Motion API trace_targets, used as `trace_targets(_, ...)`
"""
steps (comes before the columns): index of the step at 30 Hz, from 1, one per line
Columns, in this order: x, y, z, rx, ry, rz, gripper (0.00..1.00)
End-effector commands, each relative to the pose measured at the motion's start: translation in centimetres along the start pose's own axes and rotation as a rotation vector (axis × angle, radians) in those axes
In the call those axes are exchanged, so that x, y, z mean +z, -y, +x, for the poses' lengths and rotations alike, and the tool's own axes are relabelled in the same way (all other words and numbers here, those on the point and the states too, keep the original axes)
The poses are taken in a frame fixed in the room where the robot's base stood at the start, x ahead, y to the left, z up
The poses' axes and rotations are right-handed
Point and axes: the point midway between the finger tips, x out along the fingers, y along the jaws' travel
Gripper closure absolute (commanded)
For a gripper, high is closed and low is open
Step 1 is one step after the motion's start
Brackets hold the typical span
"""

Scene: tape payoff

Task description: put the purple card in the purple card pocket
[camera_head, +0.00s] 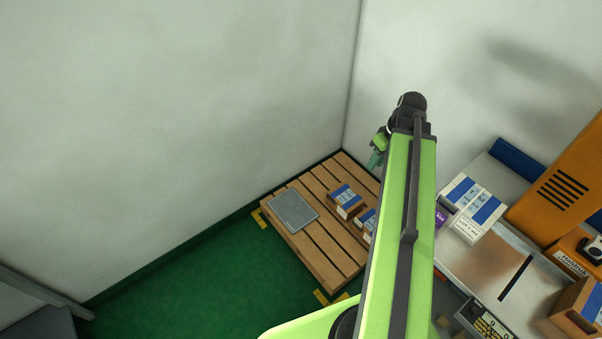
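A small purple patch (441,217) with pale marks shows just right of my green arm, by the left edge of the work surface. I cannot tell whether it is the purple card or the purple card pocket. No other purple thing is in view; my arm hides part of that area. Part of my gripper (377,154) shows at the far end of the arm, left of the dark wrist joint, in front of the wall and above the pallet in the picture. Its fingers are too small and too hidden to tell open from shut, or whether they hold anything.
A wooden pallet (325,262) stands in the corner with a grey plate (293,209) and blue-and-white boxes (346,200). At right, a metal work surface (481,264) bears a white box with blue bands (473,210) beside an orange machine (562,182). Green floor (205,279) is clear at left.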

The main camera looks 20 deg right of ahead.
Motion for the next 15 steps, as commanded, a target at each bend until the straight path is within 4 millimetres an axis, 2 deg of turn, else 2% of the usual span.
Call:
trace_targets(1, -2.4, 4.1, 1.0, 0.007, 0.032, 0.003, 0.77)
trace_targets(2, -3.6, 6.2, 1.6, 0.015, 0.049, 0.016, 0.77)
trace_targets(3, -5.0, 9.2, 2.3, 0.028, 0.069, 0.034, 0.77)
trace_targets(6, -7.5, 16.2, 3.7, 0.068, 0.108, 0.076, 0.77)
trace_targets(9, -8.8, 21.8, 4.8, 0.107, 0.126, 0.112, 0.77)
trace_targets(13, -9.4, 26.4, 5.5, 0.141, 0.131, 0.142, 0.77)
trace_targets(15, -9.6, 27.9, 5.8, 0.149, 0.131, 0.151, 0.77)
